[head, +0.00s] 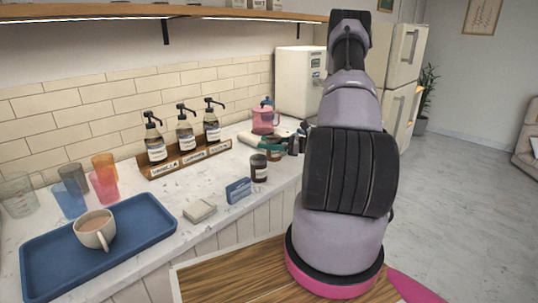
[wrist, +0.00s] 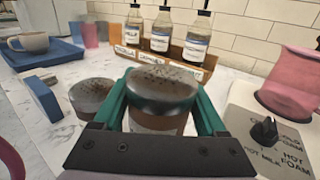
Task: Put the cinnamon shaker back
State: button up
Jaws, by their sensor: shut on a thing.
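My gripper (head: 271,147) is over the counter, left of my arm. In the wrist view its teal fingers (wrist: 160,105) are shut around a shaker (wrist: 163,92) with a speckled brown top. In the head view the held shaker (head: 275,155) is partly hidden by the fingers. A second, similar shaker (head: 259,170) stands on the counter just in front and to the left; it also shows in the wrist view (wrist: 94,98). I cannot read either shaker's label, nor tell whether the held one touches the counter.
A wooden rack (head: 187,158) holds three pump bottles at the wall. A blue sign (head: 238,191) and a pale stack (head: 199,211) lie near the front edge. A blue tray (head: 48,277) bears a cup. A frother base (wrist: 270,140) with a pink pitcher (wrist: 290,85) is close right.

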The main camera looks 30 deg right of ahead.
aim_at(267, 153)
jog(key=shift+f, duration=2)
jog(key=shift+f, duration=0.15)
jog(key=o, duration=1.2)
